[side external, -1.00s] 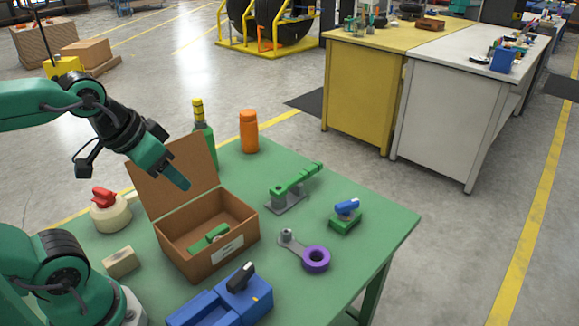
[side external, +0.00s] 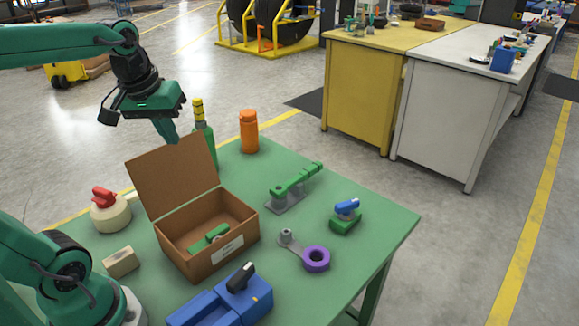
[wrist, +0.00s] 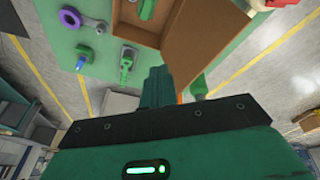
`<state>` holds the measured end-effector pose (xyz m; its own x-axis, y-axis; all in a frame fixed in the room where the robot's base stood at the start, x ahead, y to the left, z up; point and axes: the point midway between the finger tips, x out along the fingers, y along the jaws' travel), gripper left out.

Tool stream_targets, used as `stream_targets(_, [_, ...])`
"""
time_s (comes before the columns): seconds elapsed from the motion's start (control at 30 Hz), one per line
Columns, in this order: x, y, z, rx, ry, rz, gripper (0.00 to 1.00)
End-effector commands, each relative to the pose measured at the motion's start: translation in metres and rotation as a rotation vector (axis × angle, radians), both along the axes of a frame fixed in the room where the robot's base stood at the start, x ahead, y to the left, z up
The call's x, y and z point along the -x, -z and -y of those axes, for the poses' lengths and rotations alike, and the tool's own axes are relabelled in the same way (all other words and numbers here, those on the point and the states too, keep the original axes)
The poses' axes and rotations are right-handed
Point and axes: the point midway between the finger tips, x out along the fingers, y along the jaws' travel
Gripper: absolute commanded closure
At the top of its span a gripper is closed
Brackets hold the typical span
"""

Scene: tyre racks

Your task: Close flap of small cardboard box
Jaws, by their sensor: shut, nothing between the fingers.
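A small brown cardboard box (side external: 190,268) with a white label stands on the green table, with a green object (side external: 209,238) inside it. Its flap (side external: 172,176) stands up and open at the back, tilted away from the box. In the wrist view the flap (wrist: 200,40) shows at the upper middle, beside the box (wrist: 133,32). My gripper (side external: 170,136) is shut and empty, pointing down above and behind the flap's top edge. I cannot tell whether it touches the flap. The wrist view shows the closed fingers (wrist: 156,88) next to the flap.
A green bottle (side external: 206,145) with a yellow top stands close behind the flap, and an orange bottle (side external: 249,132) is farther right. A blue tool (side external: 225,300) lies in front. Table space at right is partly clear.

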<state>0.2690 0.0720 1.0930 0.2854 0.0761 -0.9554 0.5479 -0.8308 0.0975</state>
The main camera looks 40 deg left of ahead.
Motion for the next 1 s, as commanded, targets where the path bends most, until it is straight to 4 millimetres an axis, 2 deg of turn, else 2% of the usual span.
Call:
stream_targets(0.3, [-0.025,-0.011,-0.08,0.112,-0.479,-0.127,1.0])
stream_targets(0.5, [-0.03,-0.011,-0.132,0.172,-0.757,-0.192,1.0])
stream_targets(0.6, [-0.029,-0.01,-0.151,0.193,-0.858,-0.217,1.0])
stream_targets(0.77, [-0.027,-0.008,-0.167,0.211,-0.947,-0.238,1.0])
stream_targets(1.0, [-0.027,-0.008,-0.169,0.214,-0.963,-0.24,1.0])
